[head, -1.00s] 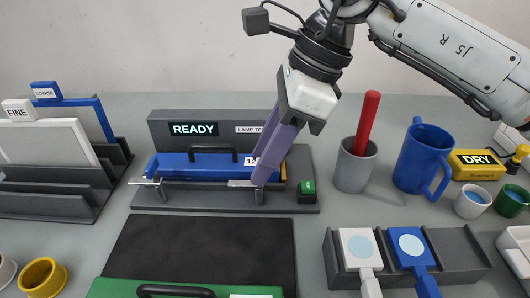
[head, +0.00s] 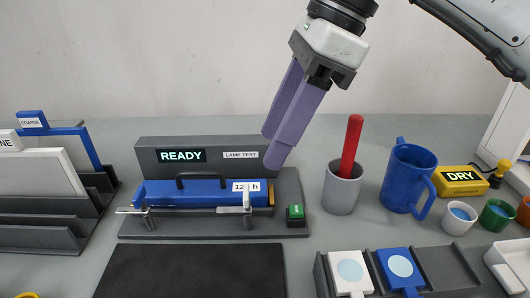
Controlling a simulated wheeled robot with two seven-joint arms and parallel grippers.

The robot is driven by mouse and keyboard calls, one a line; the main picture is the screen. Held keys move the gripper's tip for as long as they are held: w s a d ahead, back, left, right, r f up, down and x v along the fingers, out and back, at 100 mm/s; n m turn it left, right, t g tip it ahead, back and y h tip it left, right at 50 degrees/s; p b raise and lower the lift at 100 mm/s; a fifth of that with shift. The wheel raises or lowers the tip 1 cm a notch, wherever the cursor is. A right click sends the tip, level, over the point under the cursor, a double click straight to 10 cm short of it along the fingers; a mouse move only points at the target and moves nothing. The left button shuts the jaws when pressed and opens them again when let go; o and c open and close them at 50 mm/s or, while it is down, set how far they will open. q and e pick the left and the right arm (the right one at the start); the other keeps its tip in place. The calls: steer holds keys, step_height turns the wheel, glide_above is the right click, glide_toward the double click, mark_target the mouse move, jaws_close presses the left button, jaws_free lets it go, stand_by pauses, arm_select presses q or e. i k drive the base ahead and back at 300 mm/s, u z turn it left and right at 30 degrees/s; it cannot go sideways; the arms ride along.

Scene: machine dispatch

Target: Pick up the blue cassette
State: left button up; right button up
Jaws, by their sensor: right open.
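The blue cassette (head: 185,195) with a dark handle (head: 200,178) and a white label reading "12 h" lies in the dark grey machine (head: 290,190), whose display reads READY. Metal clamp parts (head: 247,198) stand along its front edge. My right gripper (head: 272,150) has purple fingers and is open and empty. It hangs above the right end of the cassette, apart from it in the picture. My left gripper is not in view.
A grey cup (head: 341,194) with a red-handled tool and a blue mug (head: 404,178) stand to the right. A rack with panels (head: 50,215) stands left. A black mat (head: 190,272) is in front. A holder with white and blue paddles (head: 400,270) is front right.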

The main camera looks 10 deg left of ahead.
mark_target(178, 193)
steer(key=k, duration=1)
